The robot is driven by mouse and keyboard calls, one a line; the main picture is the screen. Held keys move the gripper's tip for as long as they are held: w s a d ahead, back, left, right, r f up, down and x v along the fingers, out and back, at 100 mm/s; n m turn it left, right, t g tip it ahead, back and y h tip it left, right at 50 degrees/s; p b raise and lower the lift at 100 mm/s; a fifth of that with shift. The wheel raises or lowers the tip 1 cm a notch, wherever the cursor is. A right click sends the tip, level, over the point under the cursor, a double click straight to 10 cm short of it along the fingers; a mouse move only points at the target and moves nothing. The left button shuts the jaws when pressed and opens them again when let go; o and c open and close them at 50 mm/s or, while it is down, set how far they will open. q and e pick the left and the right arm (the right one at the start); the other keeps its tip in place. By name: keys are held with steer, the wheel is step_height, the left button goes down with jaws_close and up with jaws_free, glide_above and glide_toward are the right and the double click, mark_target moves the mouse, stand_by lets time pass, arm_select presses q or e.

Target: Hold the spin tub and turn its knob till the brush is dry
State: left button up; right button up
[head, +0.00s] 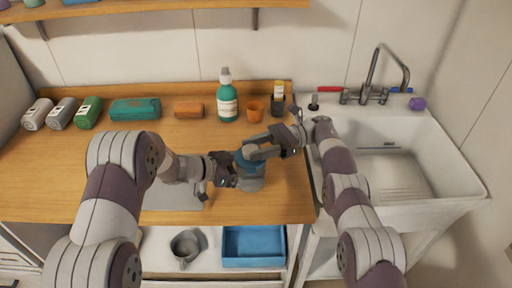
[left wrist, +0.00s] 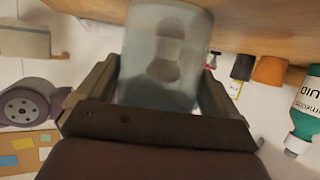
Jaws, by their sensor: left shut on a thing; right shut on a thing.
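The spin tub (head: 250,182) stands near the front of the wooden counter, blue-grey with a blue top. In the left wrist view, it is a pale, see-through tub (left wrist: 160,25) with a darker shape on or in it that I cannot make out. My left gripper (head: 228,176) is shut on the tub's side from the left; its fingers also flank the tub in the left wrist view (left wrist: 158,88). My right gripper (head: 256,150) reaches in from the right and is shut on the knob at the tub's top, which its fingers mostly hide. The brush cannot be made out.
Behind the tub stand a green pump bottle (head: 228,108), an orange cup (head: 254,112) and a dark yellow-topped container (head: 278,101). A teal case (head: 135,109) lies farther left. The sink (head: 400,165) is at right. A mug (head: 185,247) and blue tray (head: 253,262) are below.

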mark_target(256, 147)
steer(key=o, duration=1.1)
steer(key=shift+c, duration=0.2)
step_height(256, 147, up, 10)
steer(key=shift+r, duration=0.1)
